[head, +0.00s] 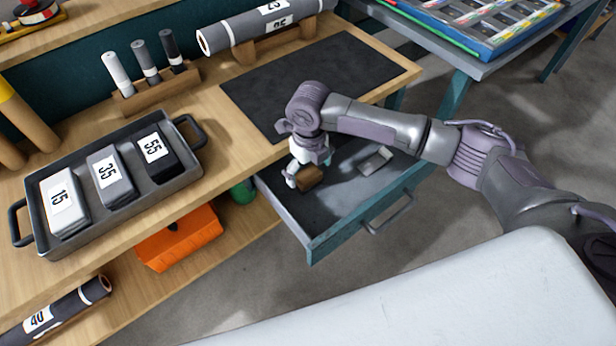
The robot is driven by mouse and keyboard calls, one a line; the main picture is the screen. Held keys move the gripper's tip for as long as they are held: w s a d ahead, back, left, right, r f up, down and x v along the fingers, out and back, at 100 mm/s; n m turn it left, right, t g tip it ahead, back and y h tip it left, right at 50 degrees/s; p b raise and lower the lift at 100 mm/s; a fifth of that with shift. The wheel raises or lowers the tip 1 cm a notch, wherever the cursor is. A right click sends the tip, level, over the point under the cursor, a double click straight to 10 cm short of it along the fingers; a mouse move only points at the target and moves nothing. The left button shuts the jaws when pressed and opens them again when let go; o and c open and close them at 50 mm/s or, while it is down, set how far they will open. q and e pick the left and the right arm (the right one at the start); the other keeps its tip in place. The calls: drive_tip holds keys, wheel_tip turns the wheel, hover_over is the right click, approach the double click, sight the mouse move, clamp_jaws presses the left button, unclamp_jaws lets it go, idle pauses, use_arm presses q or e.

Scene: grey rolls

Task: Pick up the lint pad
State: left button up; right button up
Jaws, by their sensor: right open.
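An open teal drawer (327,237) juts out under the table. A small brown block (311,179), which looks like the lint pad, lies in it near its left side. My right gripper (300,180) reaches down into the drawer, open, with its fingers at the block's left end. Whether the fingers touch the block cannot be told. The gripper and wrist hide part of the drawer behind them. My left gripper is out of view.
A pale grey holder (375,159) lies in the drawer's right part. A dark mat (262,90) covers the tabletop behind my wrist. A grey tray (120,208) with numbered blocks stands left; an orange case (180,238) sits on the shelf below.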

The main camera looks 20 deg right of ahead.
wheel_tip(320, 180, down, 2)
drive_tip(key=shift+f, duration=0.25)
drive_tip(key=c, duration=1.2)
drive_tip(key=shift+c, duration=0.2)
drive_tip(key=shift+w+r, duration=0.1)
drive_tip(key=shift+r, duration=0.45)
drive_tip(key=r, duration=0.3)
drive_tip(key=shift+s+r, duration=0.3)
drive_tip(key=shift+s, duration=0.1)
drive_tip(key=s+d+r, duration=0.1)
drive_tip(key=s+r, duration=0.5)
drive_tip(key=s, duration=0.5)
drive_tip(key=shift+r+p, duration=0.2)
drive_tip(key=shift+p, duration=0.2)
